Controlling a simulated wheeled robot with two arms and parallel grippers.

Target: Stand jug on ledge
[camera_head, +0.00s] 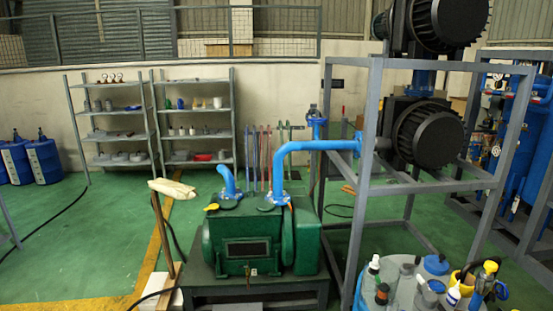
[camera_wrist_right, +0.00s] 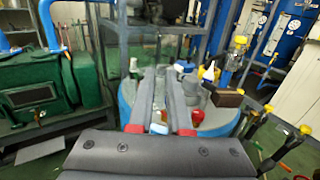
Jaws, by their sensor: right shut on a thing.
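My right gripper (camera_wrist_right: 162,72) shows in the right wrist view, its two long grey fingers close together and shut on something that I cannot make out. The fingers reach over the round table (camera_wrist_right: 124,104). Grey jug-like vessels (camera_wrist_right: 193,92) stand just right of the fingers. I cannot tell which one is the jug, or which surface is the ledge. My left gripper is in neither view.
The green pump (camera_head: 262,238) with blue pipes stands in the middle. A grey frame (camera_head: 362,190) carries black motors behind the round table. A white bottle (camera_head: 453,293) and a yellow-topped tool (camera_head: 490,268) crowd the table. Grey shelves (camera_head: 196,122) stand at the back wall.

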